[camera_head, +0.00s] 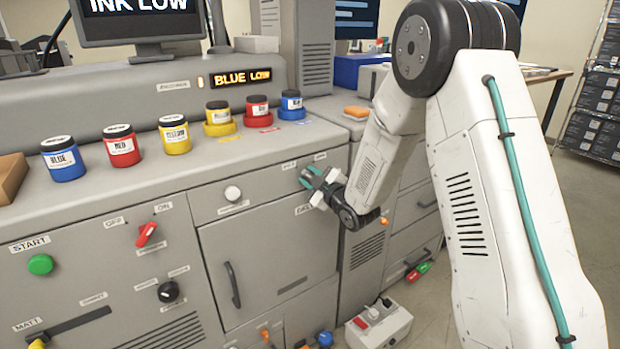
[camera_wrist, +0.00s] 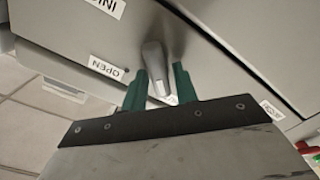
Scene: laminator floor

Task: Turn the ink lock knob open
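The ink lock knob (camera_wrist: 153,58) is a grey lever-like knob on the machine's grey panel in the wrist view. Another label (camera_wrist: 272,110), unreadable, is to the right. My gripper (camera_wrist: 160,75) has its two green fingers on either side of the knob, with a visible gap on the right finger's side. In the head view my gripper (camera_head: 310,178) is at the cabinet front; the knob is hidden or too small to tell there.
A cabinet door with a dark handle (camera_head: 232,285) is left of my gripper. A white round knob (camera_head: 232,193) is on the drawer above it. Several ink jars, including a blue one (camera_head: 292,106), stand on the ledge. A power box (camera_head: 380,325) lies on the floor below.

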